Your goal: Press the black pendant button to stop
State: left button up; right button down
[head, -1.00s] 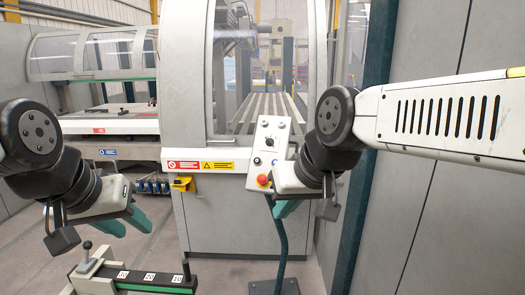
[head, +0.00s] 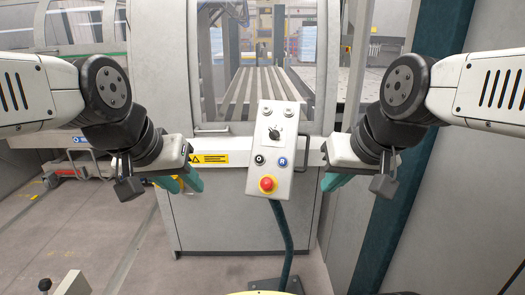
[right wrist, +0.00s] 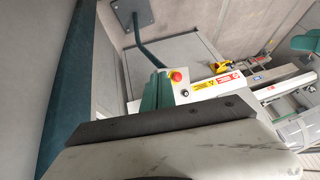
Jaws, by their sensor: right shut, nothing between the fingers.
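The black pendant button (head: 260,160) is a small round button on the left of the light grey pendant box (head: 256,182), beside a blue button marked R (head: 282,162). A red mushroom button (head: 267,184) on yellow sits below them. My left gripper (head: 184,184) is left of the pendant, its two teal fingers apart and empty. My right gripper (head: 333,182) is right of the pendant, shut and empty, touching nothing. In the right wrist view the teal fingers (right wrist: 154,87) show near the pendant's red button (right wrist: 176,75); the black button cannot be made out there.
The pendant stands on a bent teal post (head: 285,240). Behind it is the grey machine cabinet (head: 225,225) with a window and a yellow warning label (head: 210,158). A teal column (head: 412,190) and grey panels stand at the right.

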jog(key=w+a+n, duration=0.4)
jog(key=w, duration=0.5)
jog(key=w+a+n+g, duration=0.1)
jog(key=w+a+n, duration=0.3)
jog(key=w, duration=0.6)
jog(key=w+a+n, duration=0.4)
jog(key=w+n, duration=0.2)
jog(key=w, duration=0.4)
jog(key=shift+f+g+y, duration=0.3)
jog(key=shift+f+g, duration=0.05)
jog(key=shift+g, duration=0.05)
jog(key=shift+w+f, duration=0.1)
send_near(257, 160)
notch_tip(257, 160, down, 3)
jog(key=a, duration=0.2)
jog(key=shift+w+d+f, duration=0.2)
jog(key=shift+w+f, duration=0.35)
jog(key=shift+w+d+f, duration=0.15)
jog(key=shift+w+f, duration=0.35)
jog(key=shift+f, duration=0.1)
